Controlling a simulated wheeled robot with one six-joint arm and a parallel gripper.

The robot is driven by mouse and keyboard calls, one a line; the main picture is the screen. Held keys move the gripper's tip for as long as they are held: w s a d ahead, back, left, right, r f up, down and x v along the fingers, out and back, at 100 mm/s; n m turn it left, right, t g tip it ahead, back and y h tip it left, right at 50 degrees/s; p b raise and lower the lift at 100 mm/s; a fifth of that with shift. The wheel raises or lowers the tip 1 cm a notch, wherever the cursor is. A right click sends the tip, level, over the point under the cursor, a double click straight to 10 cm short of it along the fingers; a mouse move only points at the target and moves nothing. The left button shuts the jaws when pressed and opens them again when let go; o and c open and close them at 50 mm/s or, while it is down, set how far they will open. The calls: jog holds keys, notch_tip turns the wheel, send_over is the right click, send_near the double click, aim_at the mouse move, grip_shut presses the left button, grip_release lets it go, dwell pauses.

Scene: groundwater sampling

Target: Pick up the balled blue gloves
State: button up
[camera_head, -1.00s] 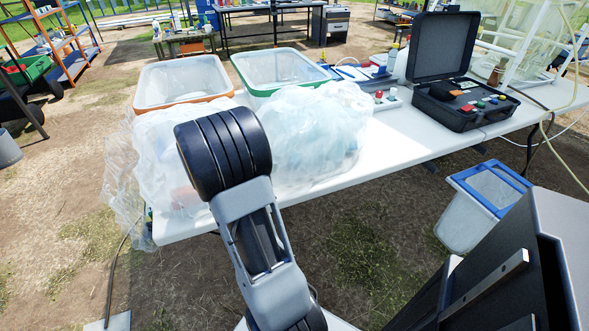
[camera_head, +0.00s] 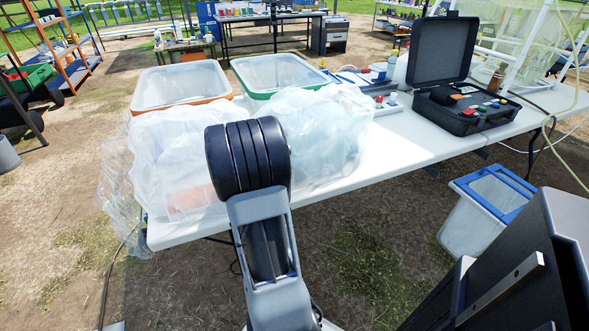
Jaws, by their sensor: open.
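I cannot make out the balled blue gloves. Two large translucent plastic bags stand at the near left of the white table (camera_head: 393,142). The left bag (camera_head: 165,150) shows a faint orange-red patch low down. The right bag (camera_head: 325,125) has a pale bluish tint, and its contents are too blurred to tell. My arm rises in front of the bags and covers part of both. My gripper is not visible; only my arm's links show.
Behind the bags stand an orange-rimmed bin (camera_head: 180,84) and a green-rimmed bin (camera_head: 275,72). An open black case (camera_head: 458,112) lies on the table's right part. The table front between bags and case is clear.

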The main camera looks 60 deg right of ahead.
jog(key=shift+c, duration=0.3)
jog(key=c, duration=0.9)
